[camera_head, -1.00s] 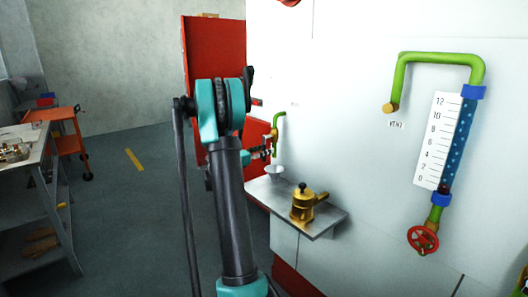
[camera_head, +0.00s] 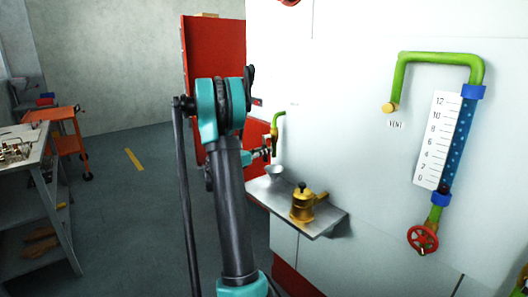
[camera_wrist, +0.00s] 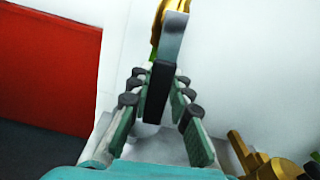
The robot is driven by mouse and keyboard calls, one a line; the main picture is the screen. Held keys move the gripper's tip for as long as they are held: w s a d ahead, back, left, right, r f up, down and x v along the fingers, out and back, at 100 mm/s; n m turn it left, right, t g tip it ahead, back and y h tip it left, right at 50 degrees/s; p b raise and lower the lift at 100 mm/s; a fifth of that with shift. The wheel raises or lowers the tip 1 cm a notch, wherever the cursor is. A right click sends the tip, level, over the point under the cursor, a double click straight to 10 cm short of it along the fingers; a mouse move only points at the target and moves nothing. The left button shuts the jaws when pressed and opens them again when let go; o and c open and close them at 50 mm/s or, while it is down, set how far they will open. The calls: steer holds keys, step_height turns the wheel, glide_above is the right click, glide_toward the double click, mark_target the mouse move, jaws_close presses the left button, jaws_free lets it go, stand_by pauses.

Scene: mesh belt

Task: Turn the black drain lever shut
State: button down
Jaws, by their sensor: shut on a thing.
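The drain lever shows in the wrist view with a black grip (camera_wrist: 158,92) on a grey arm (camera_wrist: 172,38). It hangs down from a brass valve body (camera_wrist: 178,5). My gripper (camera_wrist: 158,84) has its fingers on both sides of the black grip and is shut on it. In the head view the green and brass drain tap (camera_head: 274,131) stands out from the white wall. My gripper (camera_head: 262,153) is at the tap there, small and partly hidden by my arm, and the lever cannot be made out.
A small grey cup (camera_head: 275,172) stands under the tap on a metal shelf (camera_head: 325,222). A brass pot-like object (camera_head: 303,205) stands further right on it. A sight glass (camera_head: 459,145) with a red handwheel (camera_head: 423,239) is on the wall at right.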

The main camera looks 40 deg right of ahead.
steer(key=s+n, duration=0.1)
steer(key=n, duration=0.2)
steer(key=shift+s+d+r, duration=0.1)
steer(key=shift+s+r, duration=0.15)
steer(key=shift+s, duration=0.1)
steer(key=shift+s+d+r+n, duration=0.1)
steer(key=shift+s+r+n, duration=0.55)
steer(key=shift+n, duration=1.3)
steer(key=shift+s+a+r+n, duration=0.1)
steer(key=shift+s+r+n, duration=0.5)
steer(key=shift+n, duration=1.3)
steer(key=shift+s+d+r+n, duration=0.1)
steer(key=shift+s+r+n, duration=0.55)
steer(key=shift+n, duration=1.3)
steer(key=shift+w+r, duration=0.25)
steer(key=c, duration=1.4)
jaws_free()
steer(key=shift+o, duration=0.2)
